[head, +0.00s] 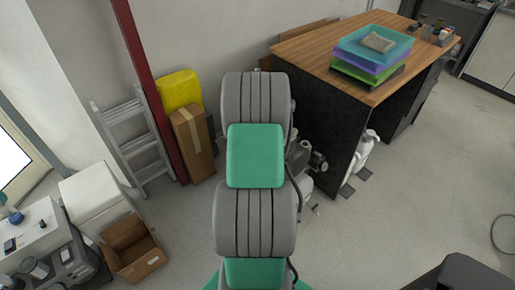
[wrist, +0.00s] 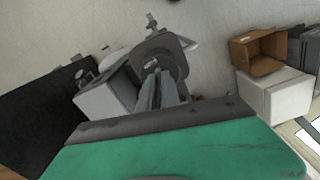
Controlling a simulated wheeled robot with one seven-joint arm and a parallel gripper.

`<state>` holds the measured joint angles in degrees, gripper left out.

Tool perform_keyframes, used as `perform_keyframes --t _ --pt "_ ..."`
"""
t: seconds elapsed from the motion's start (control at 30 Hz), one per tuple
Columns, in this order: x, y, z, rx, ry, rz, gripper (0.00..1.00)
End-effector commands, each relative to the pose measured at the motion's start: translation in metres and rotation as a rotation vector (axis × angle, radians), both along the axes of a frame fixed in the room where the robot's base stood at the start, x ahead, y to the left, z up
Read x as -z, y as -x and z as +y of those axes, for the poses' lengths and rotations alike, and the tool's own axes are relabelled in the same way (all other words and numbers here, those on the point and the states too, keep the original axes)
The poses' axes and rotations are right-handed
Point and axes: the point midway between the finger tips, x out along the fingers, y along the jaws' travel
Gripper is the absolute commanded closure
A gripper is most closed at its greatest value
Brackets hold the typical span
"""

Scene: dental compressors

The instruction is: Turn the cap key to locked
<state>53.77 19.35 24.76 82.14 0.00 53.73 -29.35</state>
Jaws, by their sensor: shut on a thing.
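In the wrist view my gripper (wrist: 163,80) reaches from behind the green and grey part of my arm to a dark grey rounded unit (wrist: 160,53) with a small pale label. Its two fingers are close together, shut at the front of this unit, where the cap key would sit. The key is too small and too covered by the fingers to make out, so its turn position cannot be read. In the head view my arm hides my gripper; some grey and white compressor parts (head: 304,160) show just right of the arm.
A pale box-shaped unit (wrist: 106,97) stands left of the fingers in the wrist view. A wooden-topped desk (head: 330,60) with stacked trays (head: 372,50) stands at the right. A ladder (head: 130,140), cardboard boxes (head: 133,247) and a red post (head: 150,90) are at the left. The right floor is mostly clear.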

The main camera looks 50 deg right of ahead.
Motion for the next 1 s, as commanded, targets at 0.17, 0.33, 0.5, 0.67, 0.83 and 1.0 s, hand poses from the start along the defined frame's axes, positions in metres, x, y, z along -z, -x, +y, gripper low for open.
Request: perform_keyframes --t 0.17,0.33,0.5,0.67,0.83,1.0 --pt "0.0001 0.0000 -0.0001 0.082 0.000 0.000 1.00" --pt "-0.0002 -0.0001 0.0000 0.119 0.000 0.000 1.00" --pt "-0.0004 0.0000 -0.0001 0.122 0.000 0.000 1.00" --pt "-0.0004 0.0000 -0.0001 0.121 0.000 0.000 1.00" --pt "-0.0004 0.0000 -0.0001 0.120 0.000 0.000 1.00" --pt "-0.0004 -0.0001 -0.0002 0.120 0.000 0.000 1.00"
